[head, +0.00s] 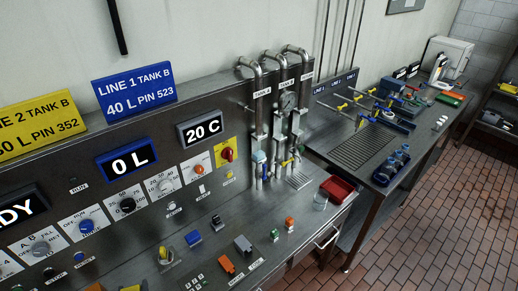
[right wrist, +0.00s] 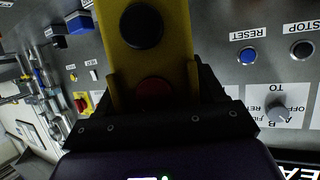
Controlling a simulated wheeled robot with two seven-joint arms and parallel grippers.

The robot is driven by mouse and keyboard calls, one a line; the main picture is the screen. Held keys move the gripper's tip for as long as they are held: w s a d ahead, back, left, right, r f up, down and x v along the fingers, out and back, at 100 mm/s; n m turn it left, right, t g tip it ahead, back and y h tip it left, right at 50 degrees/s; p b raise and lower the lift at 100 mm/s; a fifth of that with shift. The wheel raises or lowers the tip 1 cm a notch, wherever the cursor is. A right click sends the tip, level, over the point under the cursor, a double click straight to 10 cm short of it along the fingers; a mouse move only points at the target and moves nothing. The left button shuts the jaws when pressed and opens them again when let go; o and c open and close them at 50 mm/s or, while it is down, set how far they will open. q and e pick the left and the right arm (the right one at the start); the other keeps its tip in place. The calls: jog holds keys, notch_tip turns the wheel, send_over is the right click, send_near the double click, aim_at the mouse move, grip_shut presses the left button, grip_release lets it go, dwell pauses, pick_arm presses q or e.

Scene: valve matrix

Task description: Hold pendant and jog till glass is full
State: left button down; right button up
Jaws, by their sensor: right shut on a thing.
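A yellow pendant (right wrist: 150,50) with a black button (right wrist: 141,26) and a red button (right wrist: 153,92) shows in the right wrist view. My right gripper (right wrist: 152,100) is shut on it, with dark fingers on both sides. Neither the pendant nor this gripper can be made out clearly in the head view. A clear glass (head: 320,201) stands near the right end of the steel bench in the head view. Its fill level is too small to tell. The panel display (head: 131,164) reads 0 L. My left gripper is not in view.
The panel carries knobs and a red-yellow switch (head: 228,153). Pipes and a gauge (head: 288,101) stand at the panel's right end. A red tray (head: 339,188) lies behind the glass. A second bench with a blue bottle tray (head: 378,180) stands farther right.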

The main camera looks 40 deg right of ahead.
jog(key=o, duration=1.8)
jog(key=shift+c, duration=0.2)
notch_tip(320, 180, up, 10)
jog(key=shift+r, duration=0.1)
